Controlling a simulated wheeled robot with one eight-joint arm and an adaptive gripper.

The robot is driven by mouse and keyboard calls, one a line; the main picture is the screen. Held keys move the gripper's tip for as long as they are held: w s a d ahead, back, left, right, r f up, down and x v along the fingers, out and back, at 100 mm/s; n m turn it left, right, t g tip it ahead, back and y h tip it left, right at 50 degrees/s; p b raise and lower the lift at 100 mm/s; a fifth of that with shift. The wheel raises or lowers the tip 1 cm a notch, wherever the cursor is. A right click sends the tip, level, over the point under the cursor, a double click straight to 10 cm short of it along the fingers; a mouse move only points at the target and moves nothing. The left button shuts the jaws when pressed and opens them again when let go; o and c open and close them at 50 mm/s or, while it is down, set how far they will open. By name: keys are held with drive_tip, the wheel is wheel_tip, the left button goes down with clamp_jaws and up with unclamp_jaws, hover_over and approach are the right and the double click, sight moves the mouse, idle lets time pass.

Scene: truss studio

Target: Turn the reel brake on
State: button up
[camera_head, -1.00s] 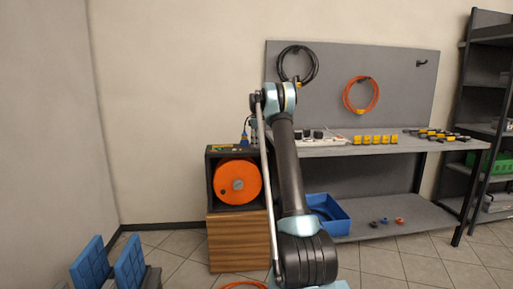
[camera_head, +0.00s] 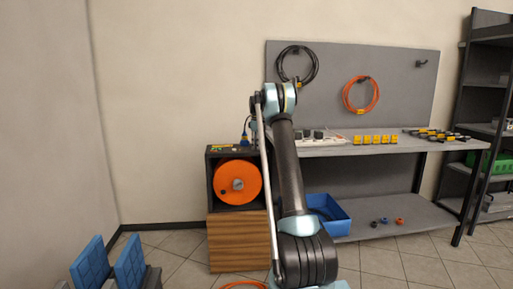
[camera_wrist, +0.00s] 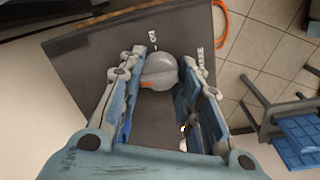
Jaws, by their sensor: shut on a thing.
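A grey round knob (camera_wrist: 158,68) with an orange mark sits on a dark panel (camera_wrist: 100,62) in the wrist view, with small white lettering beside it. My gripper (camera_wrist: 166,80) has a finger on each side of the knob and is shut on it. In the head view the orange reel (camera_head: 225,183) sits in a dark housing (camera_head: 210,168) on a wooden cabinet (camera_head: 238,240). My arm hides the knob and most of my gripper there.
A grey workbench (camera_head: 350,150) with a pegboard (camera_head: 320,100) and a blue bin (camera_head: 340,226) stands right of the cabinet. Blue panels (camera_head: 88,262) stand at the lower left.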

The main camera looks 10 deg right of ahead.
drive_tip(key=m, duration=0.4)
drive_tip(key=shift+w+m, duration=0.1)
drive_tip(key=shift+m, duration=0.2)
drive_tip(key=m, duration=0.4)
drive_tip(key=shift+m+g, duration=0.3)
drive_tip(key=m, duration=0.4)
drive_tip(key=shift+w, duration=0.1)
drive_tip(key=shift+m+g, duration=0.3)
drive_tip(key=shift+m, duration=1.9)
drive_tip(key=o, duration=1)
drive_tip(key=shift+o, duration=0.2)
